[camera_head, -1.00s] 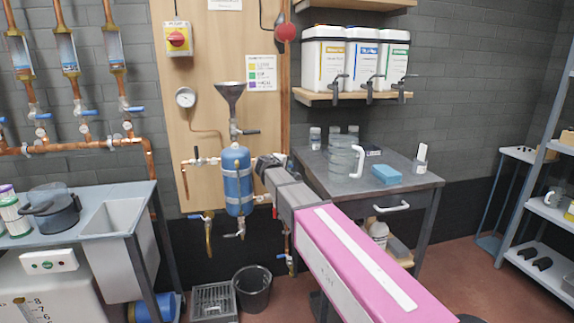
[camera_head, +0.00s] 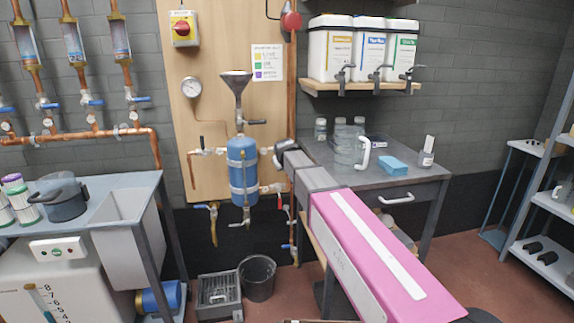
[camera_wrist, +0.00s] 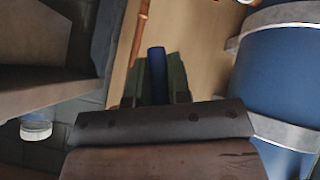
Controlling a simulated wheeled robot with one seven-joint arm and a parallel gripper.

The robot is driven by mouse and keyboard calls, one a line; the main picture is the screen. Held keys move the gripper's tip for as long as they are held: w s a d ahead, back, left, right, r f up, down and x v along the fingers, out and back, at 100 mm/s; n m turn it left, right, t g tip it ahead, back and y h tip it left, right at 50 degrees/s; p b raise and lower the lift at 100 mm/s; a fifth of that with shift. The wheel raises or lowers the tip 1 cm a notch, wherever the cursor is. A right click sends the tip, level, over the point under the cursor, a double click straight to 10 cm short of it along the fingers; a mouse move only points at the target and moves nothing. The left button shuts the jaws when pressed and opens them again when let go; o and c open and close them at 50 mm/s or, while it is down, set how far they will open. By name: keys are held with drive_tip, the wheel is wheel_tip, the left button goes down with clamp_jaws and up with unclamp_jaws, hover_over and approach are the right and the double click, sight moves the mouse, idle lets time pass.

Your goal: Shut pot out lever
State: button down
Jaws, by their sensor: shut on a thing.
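The pot is a blue cylinder (camera_head: 243,172) with grey bands, mounted on a wooden board below a metal funnel (camera_head: 236,85). My gripper (camera_head: 277,160) is just right of the pot's upper part. In the wrist view, my gripper (camera_wrist: 157,78) is shut on a blue lever handle (camera_wrist: 156,68), which stands between the two dark green fingers. The blue pot (camera_wrist: 280,85) fills the right of that view, apart from the fingers. The lever's valve body and pivot are hidden, so I cannot tell its open or shut position.
A copper pipe (camera_head: 291,80) runs vertically at the board's right edge. A grey table (camera_head: 325,178) with a jug and blue block stands close to the right. A black bucket (camera_head: 257,278) is on the floor below. A sink bench (camera_head: 85,190) is at the left.

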drive_tip(key=shift+s+a+f+m+g+y, duration=0.1)
drive_tip(key=shift+s+a+m+g+y, duration=0.15)
drive_tip(key=shift+a+m+y, duration=0.4)
drive_tip(key=shift+s+a+f+m+g+y, duration=0.1)
drive_tip(key=shift+a+m+g+y, duration=0.2)
drive_tip(key=shift+y, duration=0.55)
drive_tip(key=shift+a, duration=0.1)
drive_tip(key=c, duration=1.1)
unclamp_jaws()
drive_tip(key=v, duration=1)
drive_tip(key=shift+s+d+r, duration=0.2)
drive_tip(key=shift+s, duration=0.1)
